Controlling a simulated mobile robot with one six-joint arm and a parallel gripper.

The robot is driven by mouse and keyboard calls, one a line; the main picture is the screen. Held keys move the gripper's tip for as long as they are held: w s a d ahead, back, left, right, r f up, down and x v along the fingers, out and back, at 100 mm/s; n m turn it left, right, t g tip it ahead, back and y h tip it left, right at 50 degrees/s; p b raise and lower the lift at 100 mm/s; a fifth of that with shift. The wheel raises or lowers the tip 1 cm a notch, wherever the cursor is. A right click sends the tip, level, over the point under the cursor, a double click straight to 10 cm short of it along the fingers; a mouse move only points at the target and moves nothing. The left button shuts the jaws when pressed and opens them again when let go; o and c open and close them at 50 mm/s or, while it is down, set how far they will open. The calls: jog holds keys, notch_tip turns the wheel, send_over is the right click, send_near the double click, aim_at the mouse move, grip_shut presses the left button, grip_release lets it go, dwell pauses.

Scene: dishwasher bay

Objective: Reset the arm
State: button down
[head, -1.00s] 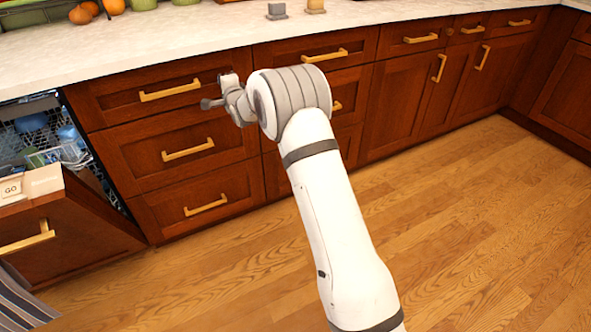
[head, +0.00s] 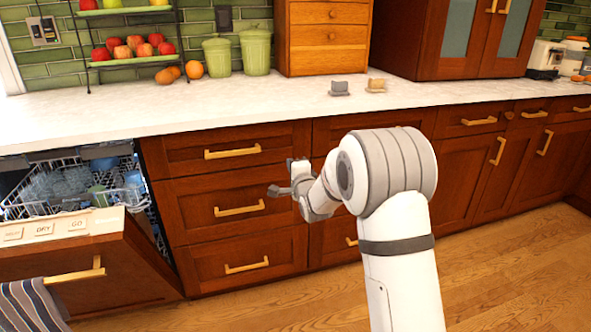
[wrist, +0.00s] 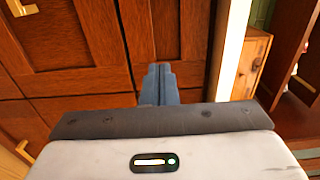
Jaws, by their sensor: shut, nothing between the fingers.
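My arm (head: 405,260) rises from the bottom of the head view and bends left at its elbow in front of the drawers. My gripper (head: 278,191) is at the arm's left end, in front of the drawer bank and apart from the counter. In the wrist view my gripper (wrist: 158,82) has its fingers together with nothing between them. The brown cabinet fronts (wrist: 70,40) are behind it there, and the view is turned on its side.
The dishwasher door (head: 85,255) is partly open at left, with a loaded rack (head: 70,205) inside. The counter (head: 250,105) carries green canisters, fruit, a wooden drawer box (head: 328,40) and two small blocks. The wooden floor (head: 500,275) at right is clear.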

jog(key=s+d+r+n+g+h+p, duration=0.25)
jog(key=s+d+r+p, duration=0.25)
jog(key=s+r+p, duration=0.3)
jog(key=s+d+r+n+g+h+p, duration=0.2)
jog(key=s+d+r+n+g+p, duration=0.25)
jog(key=s+r+p, duration=0.45)
jog(key=s+d+r+n+g+p, duration=0.1)
jog(key=s+r+n+g+p, duration=0.1)
jog(key=s, duration=0.7)
jog(key=s+d+r+n+g+p, duration=0.2)
jog(key=s+r+n+g+p, duration=0.1)
jog(key=s, duration=0.7)
jog(key=s+d+r+n+g+p, duration=0.2)
jog(key=s+p, duration=0.2)
jog(key=s, duration=0.6)
jog(key=shift+s+r+n+g+p, duration=0.2)
jog(key=shift+r+n+g+p, duration=0.1)
jog(key=shift+r+n+g, duration=0.1)
jog(key=shift+h, duration=0.25)
